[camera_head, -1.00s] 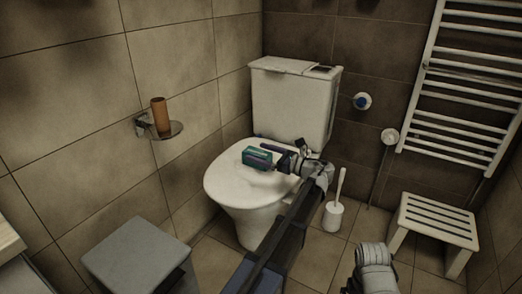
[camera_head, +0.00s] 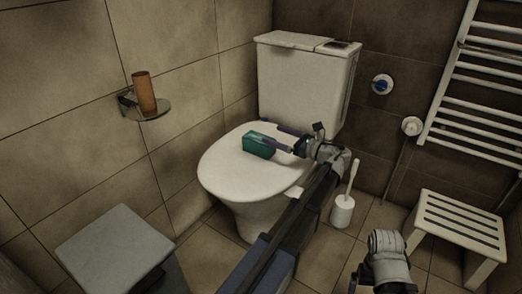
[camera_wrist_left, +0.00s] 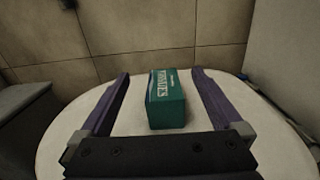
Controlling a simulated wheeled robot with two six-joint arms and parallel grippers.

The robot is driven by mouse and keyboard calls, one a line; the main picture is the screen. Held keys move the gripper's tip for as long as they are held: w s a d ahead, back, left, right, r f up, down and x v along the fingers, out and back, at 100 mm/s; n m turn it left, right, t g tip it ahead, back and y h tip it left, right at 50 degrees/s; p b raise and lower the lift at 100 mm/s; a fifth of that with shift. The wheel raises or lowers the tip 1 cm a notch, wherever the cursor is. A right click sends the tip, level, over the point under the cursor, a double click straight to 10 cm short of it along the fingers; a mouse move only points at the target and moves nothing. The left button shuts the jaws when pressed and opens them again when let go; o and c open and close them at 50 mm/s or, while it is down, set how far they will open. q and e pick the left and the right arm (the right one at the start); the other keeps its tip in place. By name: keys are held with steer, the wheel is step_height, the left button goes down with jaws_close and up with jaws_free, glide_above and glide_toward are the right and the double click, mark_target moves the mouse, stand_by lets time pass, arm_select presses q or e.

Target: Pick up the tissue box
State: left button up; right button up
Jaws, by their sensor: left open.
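The tissue box (camera_head: 258,146) is a green block with white lettering. It lies on the closed white toilet lid (camera_head: 225,165). In the left wrist view the box (camera_wrist_left: 166,100) sits between my two purple fingers, with a gap on each side. My left gripper (camera_wrist_left: 161,76) is open and empty around it. In the head view this gripper (camera_head: 266,134) reaches over the lid from the right, and one finger hides part of the box's right end. My right arm shows at the bottom right, away from the toilet; its jaws are not clear.
The toilet tank (camera_head: 300,85) stands behind the lid. A wall holder with an orange cup (camera_head: 146,93) is at left, above a grey bin (camera_head: 115,250). A toilet brush (camera_head: 343,208), a white stool (camera_head: 462,225) and a towel radiator (camera_head: 480,100) are at right.

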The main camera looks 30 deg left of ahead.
mark_target(259, 137)
arm_select(q)
steer(key=shift+w+f+b, duration=0.1)
steer(key=shift+f+b, duration=1.4)
steer(key=shift+f, duration=0.4)
steer(key=shift+a, duration=0.1)
steer(key=shift+a, duration=1.15)
steer(key=shift+w+a+f, duration=0.1)
steer(key=shift+w+a, duration=0.1)
steer(key=shift+a, duration=1.15)
steer(key=shift+w+a, duration=0.15)
steer(key=shift+a, duration=1.2)
steer(key=c, duration=1.4)
